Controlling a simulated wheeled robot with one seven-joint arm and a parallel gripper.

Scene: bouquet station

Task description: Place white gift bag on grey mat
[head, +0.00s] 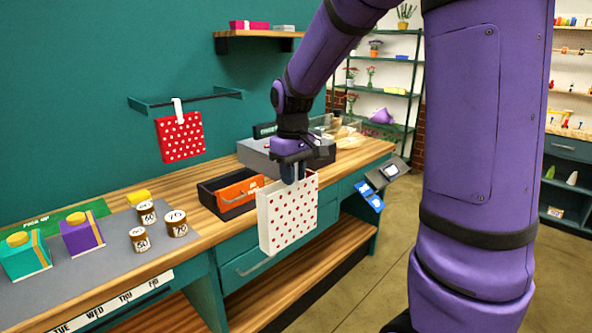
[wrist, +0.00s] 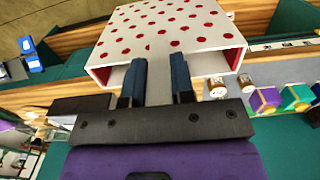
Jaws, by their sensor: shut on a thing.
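The white gift bag (head: 287,218) with red dots hangs upright from my gripper (head: 292,178), in front of the counter's front edge. In the wrist view the bag (wrist: 175,25) lies beyond the two blue fingers of my gripper (wrist: 160,82), and a pale strap runs between them. My gripper is shut on this strap. The grey mat (head: 95,280) covers the left part of the counter, to the left of the bag; it also shows in the wrist view (wrist: 262,75).
On the mat stand several brown numbered jars (head: 147,213), a purple box (head: 82,235) and a teal box (head: 27,257). A black tray with an orange part (head: 240,190) sits between mat and bag. A red dotted bag (head: 180,137) hangs on the wall rail. The mat's front part is bare.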

